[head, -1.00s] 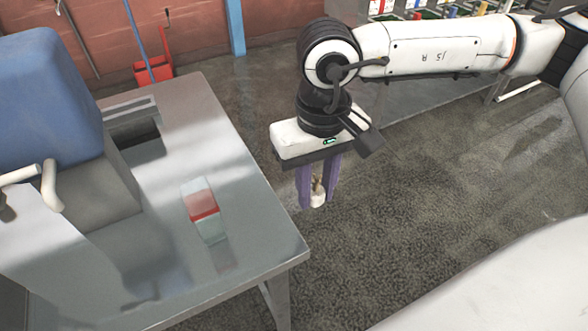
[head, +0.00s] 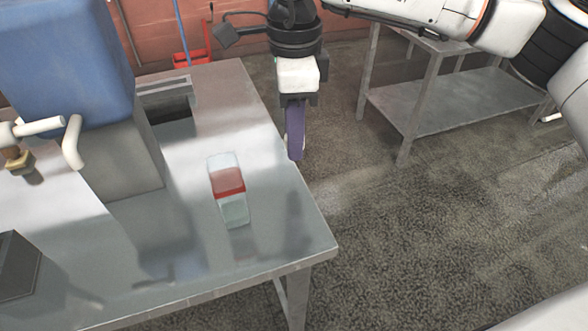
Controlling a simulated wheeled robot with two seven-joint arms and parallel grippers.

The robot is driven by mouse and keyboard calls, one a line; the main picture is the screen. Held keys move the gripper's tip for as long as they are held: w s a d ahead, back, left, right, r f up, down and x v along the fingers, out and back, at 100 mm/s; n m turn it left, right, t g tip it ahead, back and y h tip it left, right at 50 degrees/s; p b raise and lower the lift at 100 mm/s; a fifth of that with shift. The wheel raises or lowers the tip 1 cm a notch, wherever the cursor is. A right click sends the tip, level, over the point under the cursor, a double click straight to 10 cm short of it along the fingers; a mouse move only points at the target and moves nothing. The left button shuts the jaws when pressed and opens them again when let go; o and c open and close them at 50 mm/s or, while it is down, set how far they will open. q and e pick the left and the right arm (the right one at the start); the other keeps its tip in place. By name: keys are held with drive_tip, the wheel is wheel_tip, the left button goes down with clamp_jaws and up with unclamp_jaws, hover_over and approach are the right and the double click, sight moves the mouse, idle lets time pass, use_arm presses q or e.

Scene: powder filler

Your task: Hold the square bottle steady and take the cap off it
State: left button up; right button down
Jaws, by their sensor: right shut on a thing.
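I cannot tell whether that is the cap. My left gripper is not in view.
A blue-topped machine (head: 65,60) with white handles stands on the table's left part. A metal shelf table (head: 450,95) stands behind right. The table surface (head: 205,262) before the bottle is clear.

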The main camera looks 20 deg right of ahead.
sight(294, 179)
wheel_tip(294, 179, down, 7)
drive_tip(key=shift+r+p, duration=0.15)
drive_tip(key=shift+p, duration=0.15)
drive_tip(key=shift+f, duration=0.2)
drive_tip(key=shift+f, duration=0.2)
drive_tip(key=c, duration=1.5)
unclamp_jaws()
drive_tip(key=shift+r, duration=0.1)
drive_tip(key=shift+o, duration=0.2)
